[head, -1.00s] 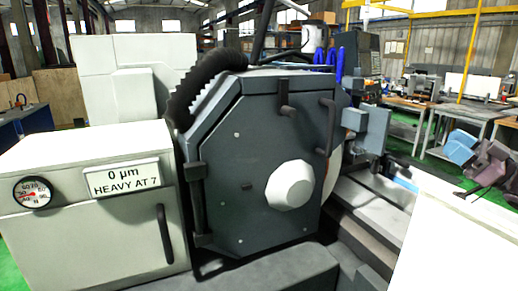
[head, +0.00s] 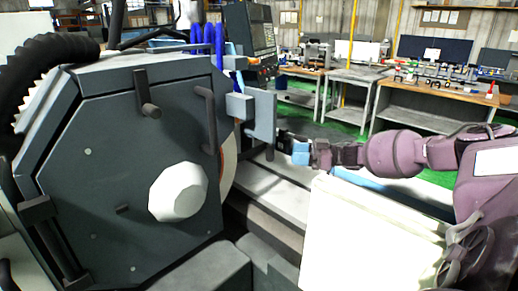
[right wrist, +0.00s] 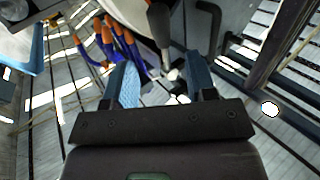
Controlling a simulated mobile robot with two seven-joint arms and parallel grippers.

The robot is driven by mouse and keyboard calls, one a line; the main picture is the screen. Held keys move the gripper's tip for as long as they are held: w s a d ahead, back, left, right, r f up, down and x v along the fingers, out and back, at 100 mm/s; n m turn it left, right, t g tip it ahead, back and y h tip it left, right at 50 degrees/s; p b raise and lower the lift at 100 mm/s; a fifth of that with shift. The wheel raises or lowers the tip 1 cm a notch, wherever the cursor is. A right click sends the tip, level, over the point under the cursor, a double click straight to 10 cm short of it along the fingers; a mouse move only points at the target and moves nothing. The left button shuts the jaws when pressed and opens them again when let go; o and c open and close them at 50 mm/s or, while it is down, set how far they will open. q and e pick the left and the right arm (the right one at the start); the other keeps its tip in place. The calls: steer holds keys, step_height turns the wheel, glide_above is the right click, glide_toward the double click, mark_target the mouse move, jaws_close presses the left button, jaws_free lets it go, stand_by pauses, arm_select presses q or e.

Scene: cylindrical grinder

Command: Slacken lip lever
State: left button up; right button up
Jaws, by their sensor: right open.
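My right gripper (head: 286,146) reaches in from the right, beside the grey bracket block (head: 262,115) at the right edge of the grinder's dark guard (head: 120,150). In the right wrist view its blue fingers (right wrist: 163,76) are apart with nothing held between them. A dark rod-like lever with a grey tapered end (right wrist: 160,22) stands just beyond the fingertips there, apart from them as far as I can tell. In the head view a short dark rod shows below the bracket, partly hidden; I cannot tell if it is the lip lever. My left gripper is out of view.
The guard carries a peg handle (head: 148,94), a bar handle (head: 210,120) and a white faceted knob (head: 178,192). A white cover (head: 365,235) stands below my right arm. Blue hoses with orange ends (right wrist: 125,45) are close to the left finger in the wrist view.

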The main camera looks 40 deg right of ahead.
steer(key=p+x, duration=0.2)
steer(key=x, duration=0.8)
steer(key=shift+w+a, duration=0.15)
steer(key=shift+a, duration=0.05)
jaws_close()
